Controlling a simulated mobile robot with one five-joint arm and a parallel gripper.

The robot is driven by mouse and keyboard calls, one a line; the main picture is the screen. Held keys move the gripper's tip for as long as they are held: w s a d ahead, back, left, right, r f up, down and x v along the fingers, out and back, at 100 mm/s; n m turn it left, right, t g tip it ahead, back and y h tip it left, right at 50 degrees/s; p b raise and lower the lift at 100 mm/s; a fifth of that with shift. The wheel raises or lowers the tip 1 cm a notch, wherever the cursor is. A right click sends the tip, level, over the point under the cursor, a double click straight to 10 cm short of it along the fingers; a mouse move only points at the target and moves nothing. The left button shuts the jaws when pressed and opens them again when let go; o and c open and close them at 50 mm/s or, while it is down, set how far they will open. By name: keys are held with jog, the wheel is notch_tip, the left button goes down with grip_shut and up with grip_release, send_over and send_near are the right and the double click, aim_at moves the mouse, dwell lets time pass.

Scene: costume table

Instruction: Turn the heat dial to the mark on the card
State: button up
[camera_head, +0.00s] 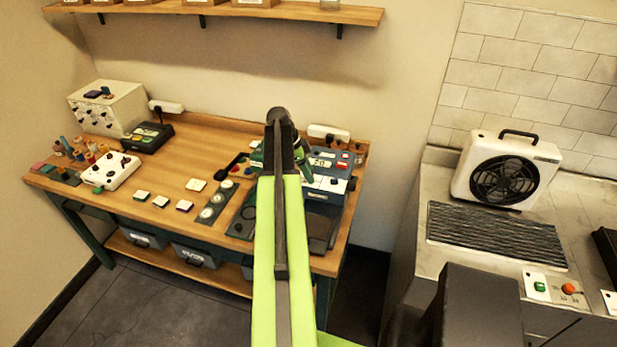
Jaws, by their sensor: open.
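A blue machine (329,183) stands at the right end of the wooden table, partly hidden behind my arm. Its top panel has a small pale card or display (322,162) with dark figures too small to read surely, and small buttons beside it. I cannot tell which part is the heat dial or where it points; my arm may cover it. My gripper (305,172) hangs at the far end of my green arm, over the left part of the machine. It is open, but its fingers are mostly hidden, and I cannot tell whether it touches anything.
The table (160,205) also holds a white knobbed box (109,108), a white control box (110,171), a black device (148,137) and a strip of round gauges (212,208). A shelf hangs above.

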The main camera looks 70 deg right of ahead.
jog(key=shift+r, duration=0.1)
jog(key=shift+c, duration=0.4)
grip_shut()
jog(key=shift+d, duration=0.15)
jog(key=shift+a, duration=0.2)
jog(key=n+h, duration=0.1)
jog(key=n, duration=0.2)
jog(key=shift+s+a+t, duration=0.1)
jog(key=shift+a+t, duration=0.05)
jog(key=shift+t, duration=0.15)
jog(key=n+t, duration=0.1)
jog(key=n, duration=0.2)
jog(key=n+t+h, duration=0.1)
jog(key=n, duration=0.2)
jog(key=shift+s+a, duration=0.1)
jog(key=n+t, duration=0.1)
jog(key=n, duration=0.2)
jog(key=n+t, duration=0.1)
jog(key=n, duration=0.1)
jog(key=shift+s+n, duration=0.15)
jog(key=shift+n, duration=0.25)
jog(key=n+t, duration=0.1)
jog(key=n, duration=0.3)
jog(key=shift+s+n+t, duration=0.1)
jog(key=shift+n+t, duration=0.3)
